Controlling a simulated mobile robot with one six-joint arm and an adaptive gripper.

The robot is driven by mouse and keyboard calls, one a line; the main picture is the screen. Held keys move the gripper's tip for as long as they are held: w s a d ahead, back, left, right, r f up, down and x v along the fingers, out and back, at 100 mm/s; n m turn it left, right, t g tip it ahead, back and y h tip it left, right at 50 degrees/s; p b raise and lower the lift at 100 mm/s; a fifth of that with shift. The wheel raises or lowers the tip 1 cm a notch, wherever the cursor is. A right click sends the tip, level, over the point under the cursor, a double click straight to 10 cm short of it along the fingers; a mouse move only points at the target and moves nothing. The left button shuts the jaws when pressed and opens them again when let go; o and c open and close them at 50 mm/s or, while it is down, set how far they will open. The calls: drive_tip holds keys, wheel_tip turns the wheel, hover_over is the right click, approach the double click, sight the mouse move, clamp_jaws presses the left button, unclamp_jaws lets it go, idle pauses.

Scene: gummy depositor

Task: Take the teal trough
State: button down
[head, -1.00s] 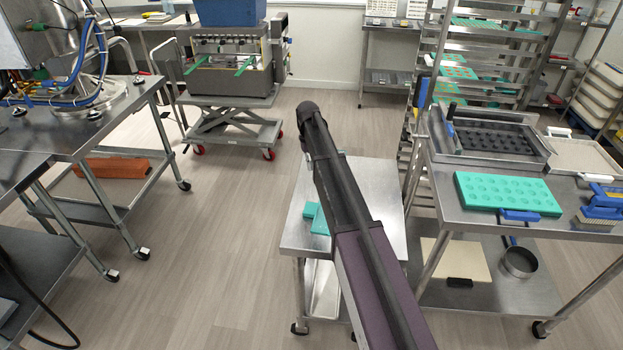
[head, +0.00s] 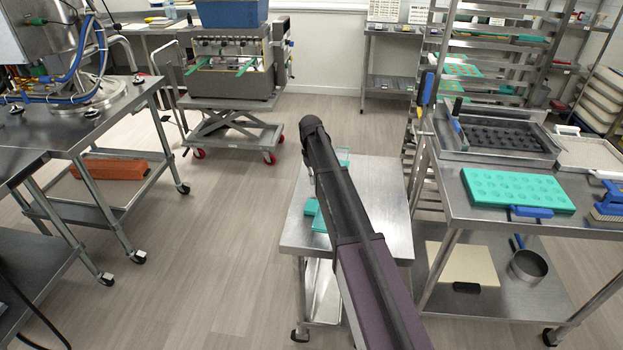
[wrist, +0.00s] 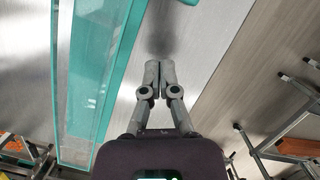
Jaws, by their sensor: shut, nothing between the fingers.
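The teal trough (wrist: 128,55) shows in the wrist view as a long teal-edged, partly see-through piece on a steel table, left of my gripper. In the head view a bit of teal (head: 312,208) shows on the small steel table (head: 378,185), mostly hidden behind my arm. A pale teal edge also shows past my arm on that table. My gripper (wrist: 159,64) is shut and empty, its fingertips close together to the right of the trough and apart from it in the picture.
A steel table (head: 450,205) at right holds a teal mould (head: 515,190), a dark mould tray (head: 505,138) and a blue brush. A saucepan (head: 528,266) sits on its lower shelf. A depositor on a cart (head: 235,75) stands behind. Floor is clear at left centre.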

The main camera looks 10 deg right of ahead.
sight(314, 192)
drive_tip(key=shift+b+x, duration=1.25)
drive_tip(key=shift+x, duration=0.3)
drive_tip(key=s, duration=0.3)
drive_tip(key=shift+r, duration=0.15)
drive_tip(key=shift+s+d, duration=0.1)
drive_tip(key=shift+s, duration=0.4)
drive_tip(key=shift+s+d, duration=0.15)
drive_tip(key=shift+s, duration=2.6)
drive_tip(key=shift+w, duration=0.1)
